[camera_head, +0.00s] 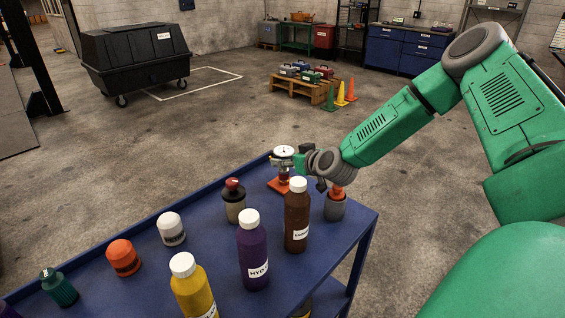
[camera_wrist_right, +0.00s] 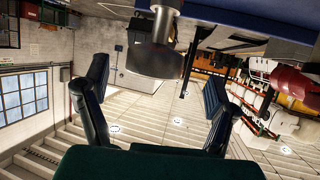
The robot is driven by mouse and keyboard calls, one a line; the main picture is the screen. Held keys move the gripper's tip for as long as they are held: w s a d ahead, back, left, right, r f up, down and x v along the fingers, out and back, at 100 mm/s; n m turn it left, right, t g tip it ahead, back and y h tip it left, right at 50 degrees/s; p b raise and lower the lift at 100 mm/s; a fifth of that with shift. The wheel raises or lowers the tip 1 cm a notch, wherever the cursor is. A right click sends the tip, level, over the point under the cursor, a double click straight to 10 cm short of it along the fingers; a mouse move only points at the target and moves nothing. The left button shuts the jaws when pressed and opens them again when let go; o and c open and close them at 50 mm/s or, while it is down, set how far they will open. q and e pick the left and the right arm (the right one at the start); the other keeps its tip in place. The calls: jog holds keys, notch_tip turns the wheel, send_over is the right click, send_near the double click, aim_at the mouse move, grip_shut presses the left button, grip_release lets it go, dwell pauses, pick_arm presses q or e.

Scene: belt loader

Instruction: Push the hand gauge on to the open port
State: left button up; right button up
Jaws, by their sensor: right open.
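The hand gauge (camera_head: 284,151), with a round white dial, stands upright at the far edge of the blue cart, above an orange base (camera_head: 279,186). My right gripper (camera_head: 308,172) is just right of it, partly hidden by my own wrist. I cannot tell whether it touches the gauge. I cannot pick out an open port. My left gripper is out of view.
The blue cart (camera_head: 110,236) also holds a brown bottle (camera_head: 297,218), a purple bottle (camera_head: 252,255), a yellow bottle (camera_head: 194,290) and several small containers. A grey container with an orange top (camera_head: 335,208) stands close below my right wrist. Open floor lies beyond the cart.

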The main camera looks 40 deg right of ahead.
aim_at(286, 152)
jog(key=shift+w+a, duration=0.1)
jog(key=shift+w, duration=0.3)
jog(key=w, duration=0.1)
jog(key=w+d+f, duration=0.2)
jog(key=w, duration=0.1)
jog(key=shift+f, duration=0.15)
jog(key=shift+s, duration=0.15)
jog(key=shift+c, duration=0.4)
jog(key=shift+a+r, duration=0.3)
jog(key=c, duration=1.6)
jog(key=shift+o, duration=0.2)
jog(key=shift+d+r, duration=0.1)
jog(key=shift+r, duration=0.45)
notch_tip(286, 152, up, 9)
jog(key=shift+f+p, duration=0.1)
jog(key=shift+p, duration=0.3)
